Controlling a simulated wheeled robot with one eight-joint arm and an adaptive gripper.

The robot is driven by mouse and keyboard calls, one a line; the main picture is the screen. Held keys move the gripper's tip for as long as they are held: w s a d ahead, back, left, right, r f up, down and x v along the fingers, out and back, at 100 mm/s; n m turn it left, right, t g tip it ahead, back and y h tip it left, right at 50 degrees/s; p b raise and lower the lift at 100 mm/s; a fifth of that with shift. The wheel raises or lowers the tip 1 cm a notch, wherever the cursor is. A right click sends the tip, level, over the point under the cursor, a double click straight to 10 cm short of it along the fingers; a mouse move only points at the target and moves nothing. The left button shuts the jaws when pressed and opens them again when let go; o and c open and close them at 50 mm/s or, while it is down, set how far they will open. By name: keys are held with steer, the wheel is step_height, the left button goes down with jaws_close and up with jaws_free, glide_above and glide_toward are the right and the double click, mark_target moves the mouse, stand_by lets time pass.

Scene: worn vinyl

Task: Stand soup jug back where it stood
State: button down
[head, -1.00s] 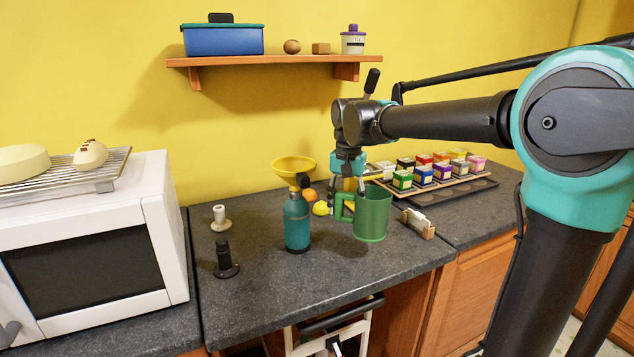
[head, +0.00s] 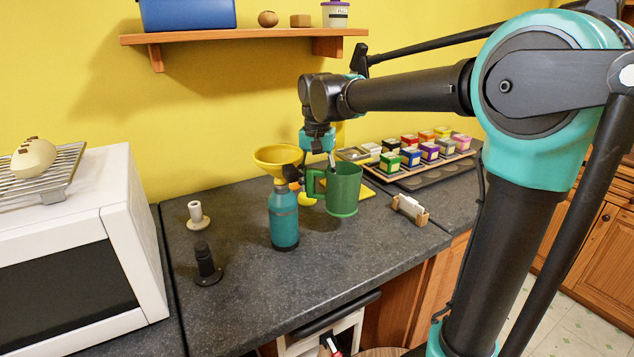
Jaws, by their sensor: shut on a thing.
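The soup jug, a green jug (head: 345,192), is upright near the middle of the counter, its handle on the left. My gripper (head: 318,165) comes down from above at the handle and is shut on it. The fingertips are partly hidden, and a thin grey piece shows at the jug's rim. I cannot tell whether the jug's base touches the counter. A yellow flat piece (head: 366,187) shows just behind and right of the jug.
A teal bottle (head: 284,220) with a yellow funnel (head: 278,154) at its top stands close left of the jug. The front counter (head: 290,285) is clear.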

mark_target(317, 198)
steer(key=shift+f, duration=2.7)
steer(key=shift+f, duration=0.6)
steer(key=c, duration=0.6)
jaws_free()
steer(key=shift+r, duration=3.95)
steer(key=shift+r, duration=0.15)
